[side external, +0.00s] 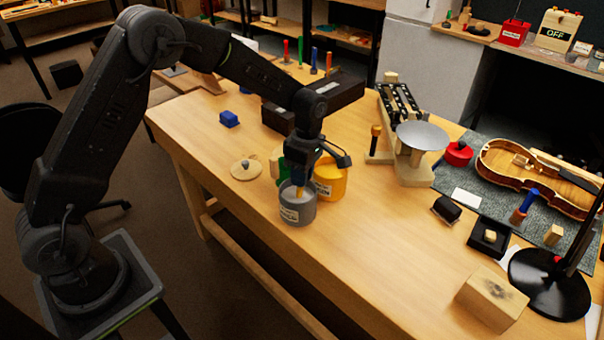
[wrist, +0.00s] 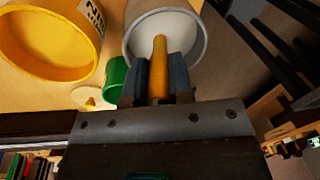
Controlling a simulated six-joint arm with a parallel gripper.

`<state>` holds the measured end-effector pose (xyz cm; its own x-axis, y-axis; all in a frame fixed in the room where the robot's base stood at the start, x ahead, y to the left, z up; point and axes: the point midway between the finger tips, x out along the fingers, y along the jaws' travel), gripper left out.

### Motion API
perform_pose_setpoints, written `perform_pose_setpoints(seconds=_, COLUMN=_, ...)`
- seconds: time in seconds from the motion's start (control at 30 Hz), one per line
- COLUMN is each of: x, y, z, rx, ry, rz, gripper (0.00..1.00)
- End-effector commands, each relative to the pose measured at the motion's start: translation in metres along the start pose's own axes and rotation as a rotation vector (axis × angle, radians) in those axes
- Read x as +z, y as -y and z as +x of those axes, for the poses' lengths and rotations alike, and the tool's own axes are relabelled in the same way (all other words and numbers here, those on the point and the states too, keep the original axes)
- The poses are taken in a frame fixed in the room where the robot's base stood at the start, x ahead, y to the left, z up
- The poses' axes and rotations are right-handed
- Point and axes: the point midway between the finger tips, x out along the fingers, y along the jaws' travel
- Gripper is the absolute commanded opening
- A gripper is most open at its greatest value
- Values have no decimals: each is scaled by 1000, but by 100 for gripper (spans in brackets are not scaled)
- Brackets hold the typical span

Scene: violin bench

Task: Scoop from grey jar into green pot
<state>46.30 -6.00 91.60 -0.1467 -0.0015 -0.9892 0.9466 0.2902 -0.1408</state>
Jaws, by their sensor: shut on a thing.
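The grey jar (side external: 297,207) stands upright and open near the bench's front edge, with a label on its side; its pale inside and rim show in the wrist view (wrist: 196,50). My gripper (side external: 301,172) is directly above the jar's mouth, pointing down. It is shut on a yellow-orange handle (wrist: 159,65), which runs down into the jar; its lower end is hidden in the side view. The green pot (wrist: 115,78) stands beside the jar; in the side view only a strip of it (side external: 277,165) shows behind my gripper.
A yellow pot (side external: 331,181) stands close to the grey jar. A round wooden lid (side external: 246,170) lies to the left, with a blue block (side external: 229,119) behind it. A scale with a metal pan (side external: 422,136) stands to the right.

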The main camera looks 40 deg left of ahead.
Motion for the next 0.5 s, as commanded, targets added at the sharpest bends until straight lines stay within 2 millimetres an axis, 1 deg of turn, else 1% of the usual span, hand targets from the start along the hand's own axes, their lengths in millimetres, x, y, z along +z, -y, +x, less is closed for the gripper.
perform_pose_setpoints(seconds=0.27, x=0, y=0, z=-2, rx=1, ry=0, rz=0, gripper=0)
perform_pose_setpoints(seconds=0.37, x=0, y=1, z=-8, rx=2, ry=1, rz=0, gripper=0)
perform_pose_setpoints(seconds=0.5, x=-1, y=3, z=-22, rx=2, ry=1, rz=0, gripper=0)
